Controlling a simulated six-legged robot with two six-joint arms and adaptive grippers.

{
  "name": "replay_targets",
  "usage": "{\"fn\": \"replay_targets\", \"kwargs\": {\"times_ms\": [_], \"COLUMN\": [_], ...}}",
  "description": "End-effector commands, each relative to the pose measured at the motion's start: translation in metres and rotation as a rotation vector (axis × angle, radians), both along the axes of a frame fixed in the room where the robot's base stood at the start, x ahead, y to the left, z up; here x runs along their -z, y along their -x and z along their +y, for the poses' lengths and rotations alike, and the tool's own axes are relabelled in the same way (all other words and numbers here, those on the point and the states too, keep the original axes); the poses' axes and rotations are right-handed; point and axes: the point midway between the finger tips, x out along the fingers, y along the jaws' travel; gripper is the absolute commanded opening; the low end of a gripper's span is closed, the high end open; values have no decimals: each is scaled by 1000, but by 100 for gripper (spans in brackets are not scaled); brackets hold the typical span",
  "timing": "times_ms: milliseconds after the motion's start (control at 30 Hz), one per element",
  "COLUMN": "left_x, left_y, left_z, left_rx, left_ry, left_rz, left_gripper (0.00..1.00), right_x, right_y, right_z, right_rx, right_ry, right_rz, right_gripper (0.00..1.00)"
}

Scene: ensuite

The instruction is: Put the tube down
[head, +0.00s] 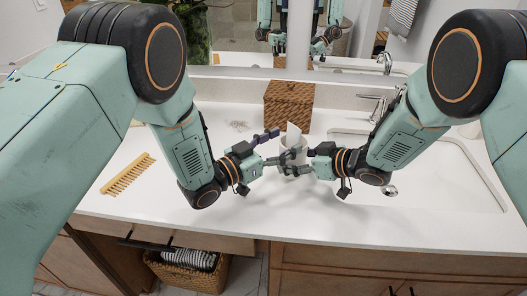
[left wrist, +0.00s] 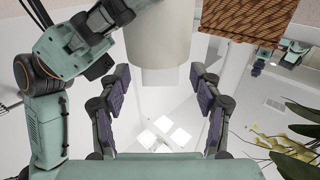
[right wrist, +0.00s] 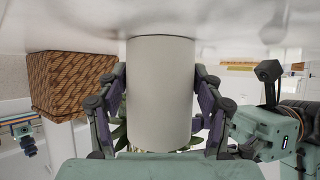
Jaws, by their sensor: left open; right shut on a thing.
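A white cup (head: 292,158) is at the middle of the counter between my grippers. A white wedge-shaped end, seemingly the tube (head: 293,129), sticks up out of it. In the left wrist view a narrower pale part (left wrist: 165,79) shows at the cup's mouth. My right gripper (head: 291,163) is shut around the cup from the right; the right wrist view shows its fingers on both sides of the cup (right wrist: 160,95). The cup's base is at or very near the counter. My left gripper (head: 273,148) is open, its fingers apart beside the cup's left side. The tube's lower part is hidden.
A brown woven box (head: 289,105) stands behind the cup, against the backsplash. A wooden comb (head: 127,175) lies at the left. The sink (head: 440,170) and faucet (head: 372,103) are at the right. The counter's front strip is clear. A mirror runs along the back.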

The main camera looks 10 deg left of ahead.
Motion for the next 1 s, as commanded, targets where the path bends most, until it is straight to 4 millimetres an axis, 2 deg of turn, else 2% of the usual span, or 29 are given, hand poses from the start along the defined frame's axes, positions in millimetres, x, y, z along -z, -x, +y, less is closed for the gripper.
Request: {"fn": "replay_targets", "kwargs": {"times_ms": [100, 300, 500, 733, 767, 1000], "left_x": [0, 1, 2, 2, 2, 2], "left_y": [17, 39, 48, 49, 49, 48], "left_z": [20, 41, 49, 49, 49, 49], "left_rx": [-4, -4, 0, 1, 1, 1], "left_ry": [1, 1, 1, 0, 0, 0], "left_rz": [2, 2, -1, -1, -1, -1], "left_gripper": [64, 64, 64, 64, 64, 64], "right_x": [1, 1, 1, 1, 1, 0], "right_y": [1, 1, 1, 1, 1, 0], "right_z": [0, 0, 0, 0, 0, 0], "right_rx": [0, 0, 0, 0, 0, -1], "right_ry": [1, 1, 1, 1, 1, 1], "right_rz": [2, 2, 2, 2, 2, 1], "right_gripper": [49, 49, 49, 49, 68, 88]}}
